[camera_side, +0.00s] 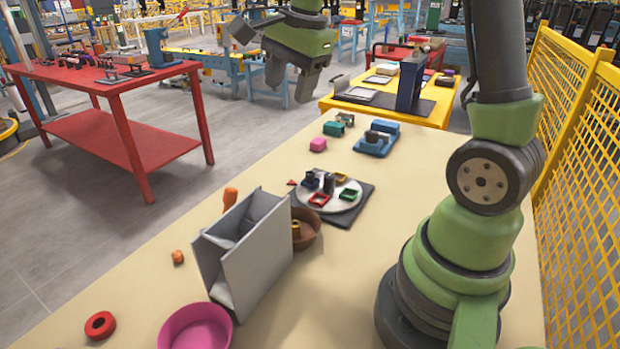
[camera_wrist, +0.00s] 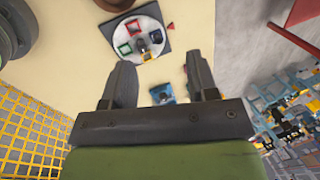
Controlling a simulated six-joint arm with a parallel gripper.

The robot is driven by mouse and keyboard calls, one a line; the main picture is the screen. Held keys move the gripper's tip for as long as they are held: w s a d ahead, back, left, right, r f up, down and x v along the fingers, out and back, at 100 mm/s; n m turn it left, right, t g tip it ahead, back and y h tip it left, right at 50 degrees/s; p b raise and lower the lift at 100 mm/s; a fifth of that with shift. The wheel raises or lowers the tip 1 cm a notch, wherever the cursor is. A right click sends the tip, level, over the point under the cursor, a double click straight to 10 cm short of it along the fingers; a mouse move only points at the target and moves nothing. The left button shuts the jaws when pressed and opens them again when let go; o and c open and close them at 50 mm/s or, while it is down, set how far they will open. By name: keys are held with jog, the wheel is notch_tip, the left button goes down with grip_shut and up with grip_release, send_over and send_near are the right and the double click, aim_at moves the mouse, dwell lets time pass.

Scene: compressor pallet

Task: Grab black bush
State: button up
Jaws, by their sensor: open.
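A dark upright cylinder (camera_side: 328,184), which looks like the black bush, stands on a round white plate (camera_side: 338,206) among small red, green, blue and yellow parts. In the wrist view the plate (camera_wrist: 112,33) shows at the top, with a small dark part (camera_wrist: 141,45) near its middle that seems to be the same bush. My gripper (camera_side: 290,88) is open and empty, high above and beyond the plate in the side view. In the wrist view my gripper (camera_wrist: 162,72) has its fingers wide apart, with nothing between them.
The plate rests on a dark square mat (camera_side: 361,208). A grey open box (camera_side: 262,250) and a brown bowl (camera_side: 312,236) stand nearer the side camera. A yellow mesh fence (camera_side: 575,150) borders the right.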

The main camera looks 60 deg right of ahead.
jog(key=w+d+f+m+g, duration=0.2)
jog(key=w+d+f+m, duration=0.1)
jog(key=d+f+m, duration=0.65)
jog(key=g, duration=0.1)
send_over(310, 173)
jog(key=shift+m, duration=0.45)
notch_tip(310, 173, down, 9)
jog(key=shift+w+r, duration=0.1)
jog(key=shift+w, duration=0.05)
notch_tip(310, 173, down, 6)
jog(key=shift+d+r, duration=0.1)
grip_shut()
